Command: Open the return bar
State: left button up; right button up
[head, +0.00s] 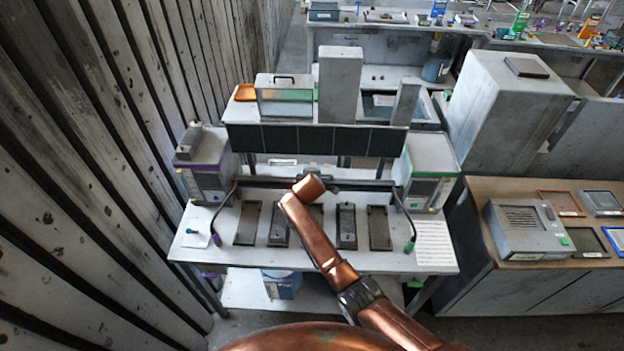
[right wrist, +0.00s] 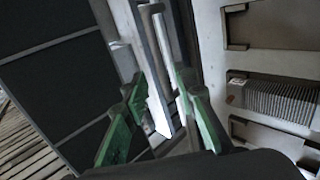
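The return bar (head: 265,184) is a long dark bar across the back of the grey bench, between two side boxes. Curved dark arms come forward from its ends, with a purple tip at left and a green tip at right. My copper right arm reaches over the bench to the bar's middle. My right gripper (right wrist: 158,82), with green fingers, is open in the right wrist view. A pale grey bar (right wrist: 154,75) runs between its fingers; I cannot tell whether they touch it. In the head view the right fingers are mostly hidden. My left gripper is not in view.
Several dark plates (head: 346,227) lie on the bench in front of the bar. The left box (head: 203,160) and right box (head: 428,165) flank it. A dark panelled shelf front (head: 315,139) stands behind and above. A slatted wall is at left.

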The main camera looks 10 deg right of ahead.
jog(key=shift+v, duration=2.7)
jog(key=shift+d, duration=0.1)
